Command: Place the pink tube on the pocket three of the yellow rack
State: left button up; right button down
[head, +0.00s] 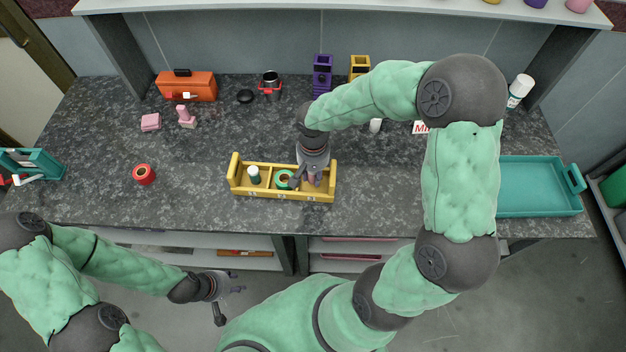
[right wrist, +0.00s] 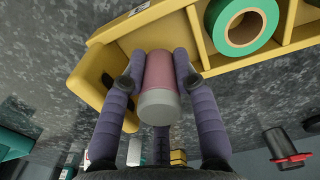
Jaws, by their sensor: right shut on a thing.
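The yellow rack (head: 283,196) lies on the counter with three pockets in a row. A white-and-green bottle (head: 254,175) stands in its left pocket and a green tape roll (head: 285,179) lies in its middle pocket. My right gripper (head: 307,184) is over the right-hand pocket, shut on the pink tube (right wrist: 160,75). The tube has a grey end towards the right wrist camera, and its far end is over the rack's end pocket. I cannot tell whether it touches the pocket floor. My left gripper (head: 229,300) is open and empty, in front of the counter.
A teal tray (head: 535,188) is at the right. The counter left of the rack is mostly clear.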

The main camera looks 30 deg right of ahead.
aim_at(313, 180)
jog(key=shift+w+d+f+b, duration=0.15)
jog(key=shift+f+b, duration=0.6)
jog(key=shift+f, duration=1)
jog(key=shift+f, duration=0.1)
jog(key=c, duration=1.2)
grip_release()
jog(key=shift+r, duration=0.4)
notch_tip(313, 180, up, 12)
jog(key=p, duration=0.4)
jog(key=shift+f, duration=0.25)
jog(key=shift+w, duration=0.1)
